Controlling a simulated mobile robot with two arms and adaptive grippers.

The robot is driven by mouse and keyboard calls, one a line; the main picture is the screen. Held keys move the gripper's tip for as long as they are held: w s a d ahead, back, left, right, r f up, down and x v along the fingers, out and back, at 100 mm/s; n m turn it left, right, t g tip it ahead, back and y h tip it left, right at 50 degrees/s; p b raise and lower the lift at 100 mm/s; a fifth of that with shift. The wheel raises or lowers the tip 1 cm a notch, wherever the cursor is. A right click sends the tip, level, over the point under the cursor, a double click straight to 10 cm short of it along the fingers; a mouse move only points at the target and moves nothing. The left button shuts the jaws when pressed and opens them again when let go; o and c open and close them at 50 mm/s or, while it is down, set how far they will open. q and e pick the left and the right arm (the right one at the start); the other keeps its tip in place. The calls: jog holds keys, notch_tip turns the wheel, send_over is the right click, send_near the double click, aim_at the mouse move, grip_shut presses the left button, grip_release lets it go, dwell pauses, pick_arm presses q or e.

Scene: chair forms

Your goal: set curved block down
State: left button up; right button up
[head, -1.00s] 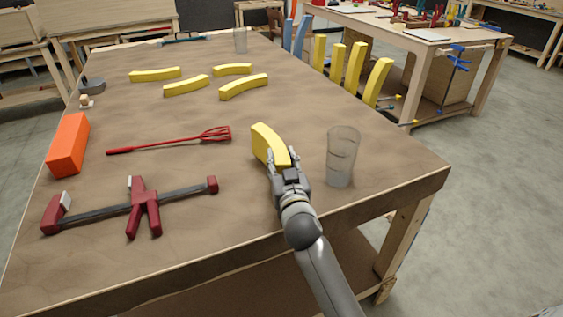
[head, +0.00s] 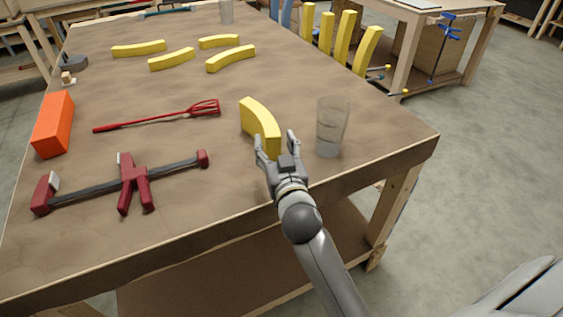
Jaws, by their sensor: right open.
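A yellow curved block (head: 259,123) rests on the brown workbench (head: 215,186) near its front right part. My right gripper (head: 277,143) is open at the near end of this block, with one finger beside the block and the other apart from it on the right. Several more yellow curved blocks lie farther back on the bench, among them one at the far left (head: 138,49) and one nearer the middle (head: 231,58). My left gripper is not in view.
A clear glass (head: 332,127) stands just right of my right gripper. A red whisk (head: 160,118), an orange block (head: 54,124) and a red clamp (head: 130,184) lie to the left. Upright yellow pieces (head: 343,37) stand beyond the bench's right edge. The front middle is clear.

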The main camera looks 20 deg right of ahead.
jog(key=s, duration=0.3)
jog(key=s+a+b, duration=0.1)
jog(key=s, duration=0.2)
jog(key=shift+s+a+r, duration=0.1)
jog(key=shift+s+r, duration=0.05)
